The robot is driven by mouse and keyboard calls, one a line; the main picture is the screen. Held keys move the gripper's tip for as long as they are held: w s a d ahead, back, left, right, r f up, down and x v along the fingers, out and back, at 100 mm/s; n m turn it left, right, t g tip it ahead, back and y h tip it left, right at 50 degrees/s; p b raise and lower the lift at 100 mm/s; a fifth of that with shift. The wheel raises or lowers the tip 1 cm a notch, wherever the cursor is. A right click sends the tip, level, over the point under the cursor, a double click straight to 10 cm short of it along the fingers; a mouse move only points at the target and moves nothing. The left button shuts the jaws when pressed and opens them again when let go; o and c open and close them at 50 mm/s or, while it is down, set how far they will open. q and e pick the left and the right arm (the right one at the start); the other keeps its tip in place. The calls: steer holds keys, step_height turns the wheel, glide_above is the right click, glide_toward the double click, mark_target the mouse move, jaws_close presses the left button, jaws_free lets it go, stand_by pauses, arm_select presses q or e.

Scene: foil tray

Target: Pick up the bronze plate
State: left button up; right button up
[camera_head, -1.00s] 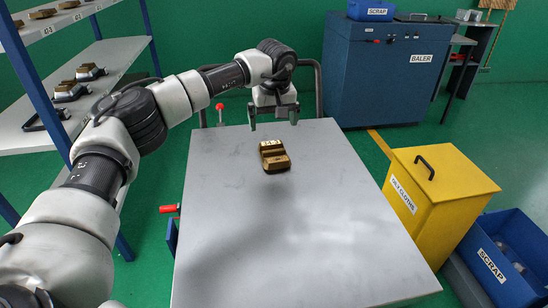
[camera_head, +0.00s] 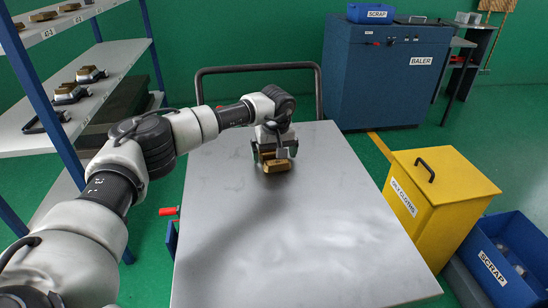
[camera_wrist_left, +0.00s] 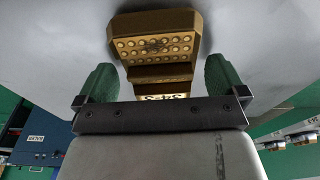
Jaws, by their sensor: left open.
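The bronze plate (camera_head: 278,166) is a stepped, gold-brown block lying on the grey table top. It also shows in the left wrist view (camera_wrist_left: 155,47), with rows of round studs on one face. My left gripper (camera_head: 274,155) is down at the plate and hides part of it in the head view. In the wrist view its two green-padded fingers (camera_wrist_left: 160,82) are open, one on each side of the plate's narrower part, with small gaps visible. My right gripper is not in view.
The grey table (camera_head: 300,245) is otherwise bare. A dark rail (camera_head: 258,68) stands behind it. A yellow bin (camera_head: 432,210) and a blue scrap bin (camera_head: 500,282) stand at right. A shelf (camera_head: 100,62) with similar blocks is at left.

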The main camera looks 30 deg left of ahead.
arm_select(q)
steer(key=shift+c, duration=0.3)
steer(key=c, duration=1)
steer(key=shift+r, duration=0.1)
steer(key=shift+c, duration=0.4)
steer(key=shift+r, duration=0.1)
